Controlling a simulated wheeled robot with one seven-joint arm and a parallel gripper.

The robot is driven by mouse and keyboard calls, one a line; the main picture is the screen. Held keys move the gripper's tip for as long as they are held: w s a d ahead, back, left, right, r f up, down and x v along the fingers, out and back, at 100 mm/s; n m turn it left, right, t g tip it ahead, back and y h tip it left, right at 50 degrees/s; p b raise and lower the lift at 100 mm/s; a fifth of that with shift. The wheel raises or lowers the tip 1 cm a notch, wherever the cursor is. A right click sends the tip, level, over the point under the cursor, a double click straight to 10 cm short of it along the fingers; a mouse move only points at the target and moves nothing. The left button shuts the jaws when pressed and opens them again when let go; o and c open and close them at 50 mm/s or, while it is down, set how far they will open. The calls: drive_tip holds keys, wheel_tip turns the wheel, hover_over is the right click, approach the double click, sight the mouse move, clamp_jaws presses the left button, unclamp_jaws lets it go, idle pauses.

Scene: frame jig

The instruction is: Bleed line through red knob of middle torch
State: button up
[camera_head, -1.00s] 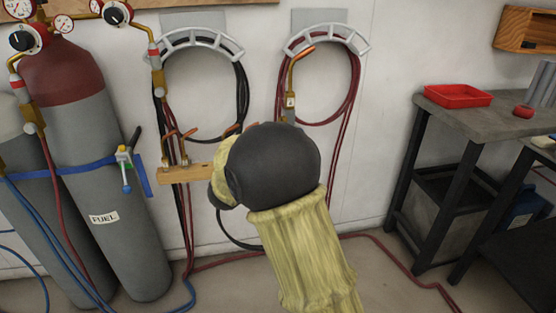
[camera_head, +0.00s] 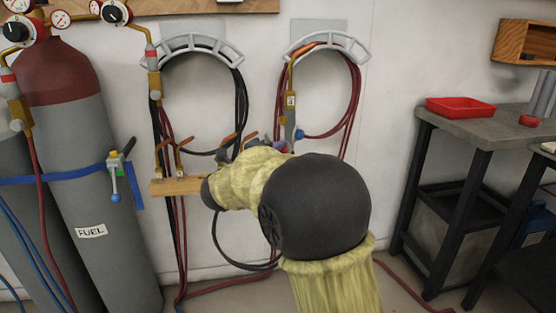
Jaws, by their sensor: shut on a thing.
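Copper torch tips (camera_head: 228,140) stick up just above my yellow-sleeved forearm, beside a second tip; the bodies and knobs below them are hidden by the sleeve. Two brass torches (camera_head: 170,160) stand at the left on a wooden rest (camera_head: 175,187). Another torch (camera_head: 291,90) hangs at the right hook, with a blue knob (camera_head: 301,134) and a bit of red beside the sleeve. I cannot make out which red knob belongs to the middle torch. My gripper is hidden behind my sleeve, near the tips, and so is whatever it touches.
Fuel cylinder (camera_head: 70,180) stands at the left with a blue strap and a valve lever. Black hoses (camera_head: 240,95) and red hoses (camera_head: 350,100) hang on wall hooks; red hose also runs along the floor. A workbench (camera_head: 465,132) with a red tray (camera_head: 460,107) stands right.

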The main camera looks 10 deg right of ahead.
idle(0.4)
drive_tip(key=o, duration=1)
drive_tip(key=shift+a, duration=0.1)
drive_tip(key=p+v, duration=0.3)
drive_tip(key=v, duration=1.4)
drive_tip(key=shift+s, duration=0.15)
